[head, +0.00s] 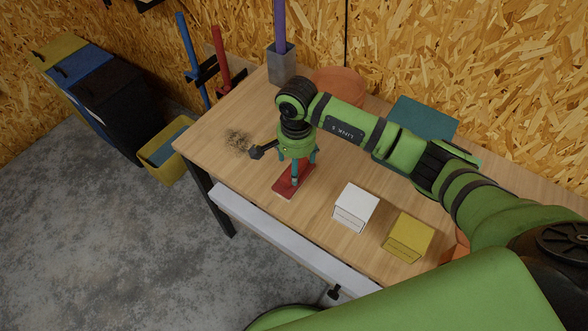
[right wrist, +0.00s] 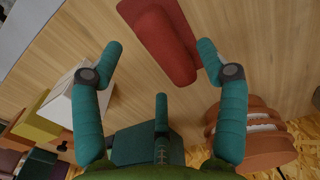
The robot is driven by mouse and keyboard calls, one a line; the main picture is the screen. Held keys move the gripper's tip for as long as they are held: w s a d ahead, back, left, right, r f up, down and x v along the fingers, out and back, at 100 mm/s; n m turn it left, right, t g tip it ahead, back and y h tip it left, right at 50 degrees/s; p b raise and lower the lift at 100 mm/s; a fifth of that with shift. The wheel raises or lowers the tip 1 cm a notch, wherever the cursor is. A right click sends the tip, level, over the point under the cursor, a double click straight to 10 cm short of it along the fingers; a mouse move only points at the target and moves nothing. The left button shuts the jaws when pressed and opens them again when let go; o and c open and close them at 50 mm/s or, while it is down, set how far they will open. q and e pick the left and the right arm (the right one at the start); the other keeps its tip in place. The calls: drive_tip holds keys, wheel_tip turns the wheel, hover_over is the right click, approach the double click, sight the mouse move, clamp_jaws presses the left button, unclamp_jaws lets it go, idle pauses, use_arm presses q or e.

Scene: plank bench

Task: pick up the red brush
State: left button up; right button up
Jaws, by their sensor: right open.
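The red brush (head: 282,190) lies on the wooden bench near its front edge, its top partly hidden in the head view by my right gripper (head: 297,163). In the right wrist view the brush (right wrist: 166,38) shows as a red block with a raised rounded grip. It lies beyond and between the spread teal fingers of my right gripper (right wrist: 160,52). Those fingers are open with nothing between them, and I cannot tell how high they are above the brush. My left gripper is in neither view.
A white box (head: 354,207) and a yellow box (head: 408,238) stand right of the brush. Dark debris (head: 238,140) lies left. Bench surface around the brush is clear.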

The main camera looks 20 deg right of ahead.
wheel_tip(320, 180, down, 3)
drive_tip(key=shift+w+d+r+p, duration=0.1)
drive_tip(key=shift+r+p, duration=0.05)
drive_tip(key=shift+p, duration=0.25)
drive_tip(key=shift+w+f, duration=0.1)
drive_tip(key=shift+f, duration=0.45)
drive_tip(key=c, duration=1.3)
drive_tip(key=shift+c, duration=0.2)
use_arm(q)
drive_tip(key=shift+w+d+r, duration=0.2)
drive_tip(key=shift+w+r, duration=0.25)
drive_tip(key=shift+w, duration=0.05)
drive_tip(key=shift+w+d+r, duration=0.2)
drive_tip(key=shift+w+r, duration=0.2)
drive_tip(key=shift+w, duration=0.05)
